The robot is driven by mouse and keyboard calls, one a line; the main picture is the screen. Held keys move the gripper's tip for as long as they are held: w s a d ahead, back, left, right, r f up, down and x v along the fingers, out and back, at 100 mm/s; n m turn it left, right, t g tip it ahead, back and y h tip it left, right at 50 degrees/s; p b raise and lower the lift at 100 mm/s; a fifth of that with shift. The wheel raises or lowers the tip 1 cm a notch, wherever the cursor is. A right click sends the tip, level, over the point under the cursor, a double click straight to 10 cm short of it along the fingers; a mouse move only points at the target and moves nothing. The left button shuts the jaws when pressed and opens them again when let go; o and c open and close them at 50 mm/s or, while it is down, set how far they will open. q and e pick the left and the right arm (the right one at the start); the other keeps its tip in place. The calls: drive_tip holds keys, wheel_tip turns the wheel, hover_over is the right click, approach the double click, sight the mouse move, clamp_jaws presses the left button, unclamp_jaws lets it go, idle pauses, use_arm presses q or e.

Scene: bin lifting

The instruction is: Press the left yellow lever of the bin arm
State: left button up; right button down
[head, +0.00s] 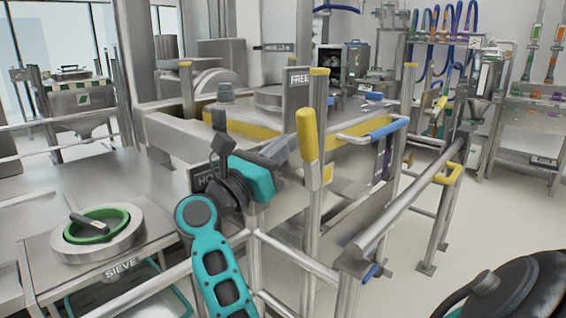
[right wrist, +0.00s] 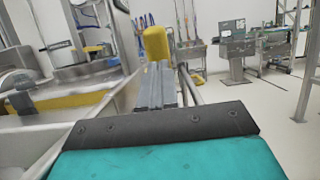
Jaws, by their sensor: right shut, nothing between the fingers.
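A yellow lever (head: 308,135) stands upright near the middle of the head view, at the top of a metal post. My right gripper (head: 286,148) is just left of it, pointing toward it, with its fingers together and nothing between them. In the right wrist view the shut fingers (right wrist: 156,85) point at the rounded yellow lever top (right wrist: 156,44), which appears right beyond the tips. I cannot tell whether they touch. A second yellow handle (head: 452,173) is on the metal frame farther right. My left gripper is not in view.
A metal rail (head: 405,195) and a blue-gripped handle (head: 388,129) lie right of the lever. A "FREE" sign (head: 299,78) stands behind it. A sieve (head: 98,235) with a green ring sits on the left table. Open floor (head: 425,292) lies at lower right.

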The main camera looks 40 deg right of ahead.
use_arm(q)
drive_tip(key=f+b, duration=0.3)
drive_tip(key=b, duration=0.2)
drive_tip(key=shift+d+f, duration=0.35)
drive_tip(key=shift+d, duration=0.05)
use_arm(e)
drive_tip(key=r+v, duration=0.1)
drive_tip(key=v, duration=1)
drive_tip(key=shift+a, duration=0.4)
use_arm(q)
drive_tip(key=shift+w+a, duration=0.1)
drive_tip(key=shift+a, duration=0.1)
use_arm(e)
drive_tip(key=shift+r, duration=0.1)
